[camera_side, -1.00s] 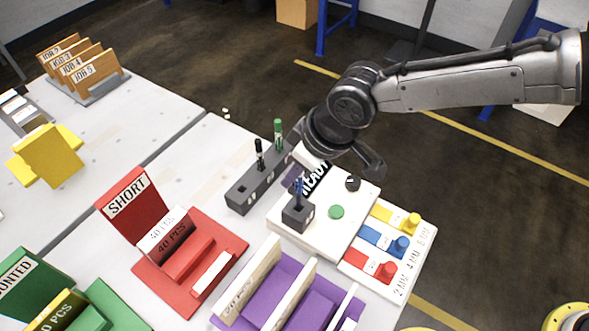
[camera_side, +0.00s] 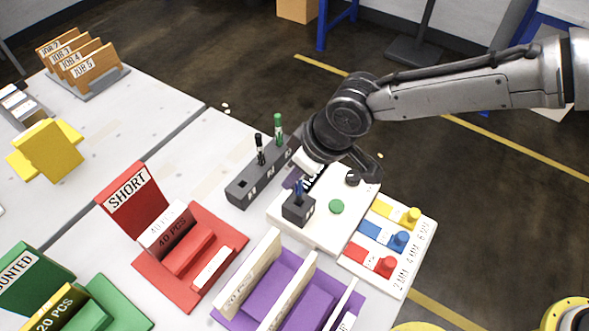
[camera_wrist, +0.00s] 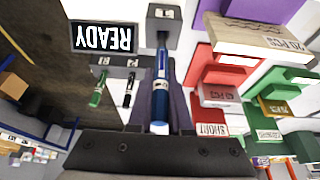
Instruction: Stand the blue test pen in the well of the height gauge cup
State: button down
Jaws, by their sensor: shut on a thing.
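The blue test pen (camera_side: 298,189) stands roughly upright at the dark height gauge cup (camera_side: 298,211) on the white plotter bed. In the wrist view the blue pen (camera_wrist: 161,92) runs between my fingers, with its far end at the opening of the cup (camera_wrist: 163,17). My gripper (camera_wrist: 161,100) is shut on the pen. In the side view my gripper (camera_side: 297,178) is just above the cup, partly hidden by my wrist. How deep the pen sits in the well I cannot tell.
A dark pen rack (camera_side: 250,188) beside the plotter holds a black pen (camera_side: 259,150) and a green pen (camera_side: 278,129). A READY display (camera_wrist: 104,38) stands close to my gripper. A board with coloured knobs (camera_side: 388,247) lies to the right; red and purple trays (camera_side: 224,238) lie in front.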

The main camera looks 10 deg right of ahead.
jog(key=shift+f, duration=1.6)
jog(key=c, duration=0.8)
grip_release()
jog(key=shift+o, duration=0.2)
jog(key=v, duration=1.3)
jog(key=shift+r, duration=0.35)
jog(key=shift+s+d, duration=0.1)
jog(key=shift+d, duration=0.05)
